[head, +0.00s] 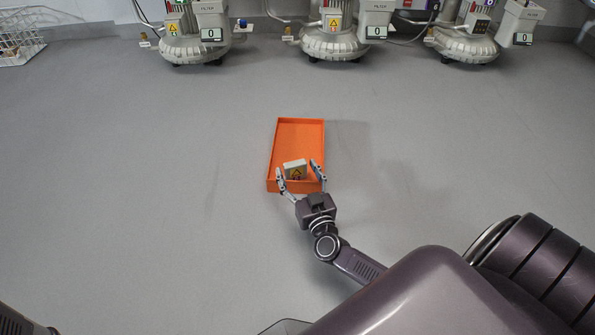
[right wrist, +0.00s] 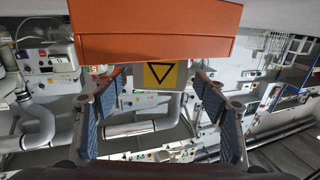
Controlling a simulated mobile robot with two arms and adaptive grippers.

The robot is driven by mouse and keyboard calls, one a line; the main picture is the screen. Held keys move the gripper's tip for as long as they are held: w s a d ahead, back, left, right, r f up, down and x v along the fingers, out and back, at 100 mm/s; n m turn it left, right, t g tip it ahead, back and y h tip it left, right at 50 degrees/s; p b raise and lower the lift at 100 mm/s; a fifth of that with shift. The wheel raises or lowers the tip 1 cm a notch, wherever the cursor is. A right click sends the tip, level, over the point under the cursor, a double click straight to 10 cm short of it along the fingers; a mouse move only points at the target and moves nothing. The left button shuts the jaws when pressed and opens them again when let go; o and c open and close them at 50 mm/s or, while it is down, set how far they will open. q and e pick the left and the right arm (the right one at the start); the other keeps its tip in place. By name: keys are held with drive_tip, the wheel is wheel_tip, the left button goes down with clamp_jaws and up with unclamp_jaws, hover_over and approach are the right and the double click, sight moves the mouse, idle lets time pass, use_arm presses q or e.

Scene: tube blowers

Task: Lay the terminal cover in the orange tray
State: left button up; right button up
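The orange tray (head: 297,128) lies on the grey surface in the middle of the head view. The terminal cover (head: 294,165), a pale piece with a yellow warning label, is at the tray's near end and looks upright or leaning. In the right wrist view the label (right wrist: 161,74) shows upside down beside the tray's orange wall (right wrist: 155,30), which hides part of the cover. My right gripper (head: 299,175) is open, with one finger on each side of the cover and gaps between. My left gripper is out of view.
Several grey blower units (head: 333,40) with filter boxes and displays stand along the back. A white wire basket (head: 18,42) is at the far left. The surface around the tray is clear.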

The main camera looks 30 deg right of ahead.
drive_tip(key=shift+r, duration=0.25)
drive_tip(key=p+v, duration=0.6)
drive_tip(key=v, duration=0.6)
drive_tip(key=shift+r, duration=0.4)
